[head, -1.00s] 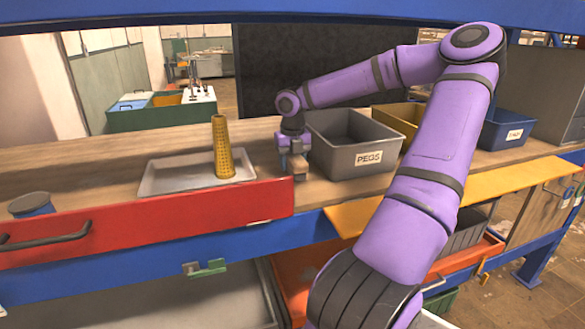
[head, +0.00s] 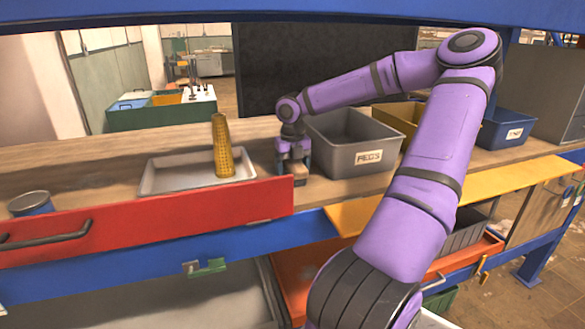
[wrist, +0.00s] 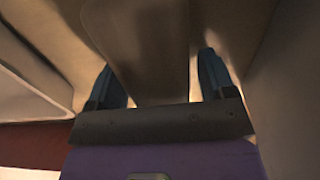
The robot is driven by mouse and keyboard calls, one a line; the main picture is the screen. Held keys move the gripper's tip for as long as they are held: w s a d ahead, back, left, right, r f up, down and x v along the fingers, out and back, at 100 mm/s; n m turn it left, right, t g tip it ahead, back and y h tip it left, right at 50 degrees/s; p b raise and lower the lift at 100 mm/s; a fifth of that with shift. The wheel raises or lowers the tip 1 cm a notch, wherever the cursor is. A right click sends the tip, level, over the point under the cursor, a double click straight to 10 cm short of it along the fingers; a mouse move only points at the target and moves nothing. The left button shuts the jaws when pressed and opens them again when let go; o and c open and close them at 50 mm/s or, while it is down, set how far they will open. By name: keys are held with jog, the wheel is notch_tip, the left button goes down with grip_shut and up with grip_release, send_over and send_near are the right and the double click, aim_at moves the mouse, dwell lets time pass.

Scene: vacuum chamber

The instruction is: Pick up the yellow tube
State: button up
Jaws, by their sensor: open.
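The yellow tube (head: 222,147) stands upright on a shallow grey tray (head: 158,185) on the bench. It looks ribbed and narrows slightly toward the top. My gripper (head: 294,177) points down at the bench to the right of the tray, apart from the tube. It is open. In the wrist view my gripper (wrist: 162,78) has its blue fingers spread on either side of a brown block-like thing (wrist: 148,45). The same small brown block (head: 300,171) shows at the fingers in the head view. The tube is not recognisable in the wrist view.
A grey bin labelled PEGS (head: 350,158) stands close to the right of my gripper. A yellow bin (head: 400,117) and a blue bin (head: 507,132) stand farther right. A red drawer front (head: 150,222) runs along the front edge. A blue can (head: 32,203) is at left.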

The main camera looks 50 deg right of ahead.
notch_tip(320, 180, up, 7)
jog(key=shift+r, duration=0.15)
jog(key=shift+w+m+t, duration=0.3)
jog(key=shift+w+m, duration=0.2)
jog(key=shift+m, duration=0.2)
jog(key=w+r+m+t+h, duration=0.15)
jog(key=w+m+t, duration=0.35)
jog(key=m, duration=0.5)
jog(key=m+t+y, duration=0.5)
jog(key=m+t, duration=0.3)
jog(key=m, duration=0.8)
send_near(225, 121)
jog(key=w, duration=0.3)
jog(key=w+f, duration=0.1)
jog(key=w+a, duration=0.1)
jog(key=shift+w+a+f+n, duration=0.1)
jog(key=shift+w+f+n, duration=0.05)
jog(key=shift+f+n, duration=0.15)
jog(key=shift+f+x, duration=0.2)
jog(key=shift+x, duration=3.1)
jog(key=shift+a, duration=0.1)
jog(key=c, duration=1.2)
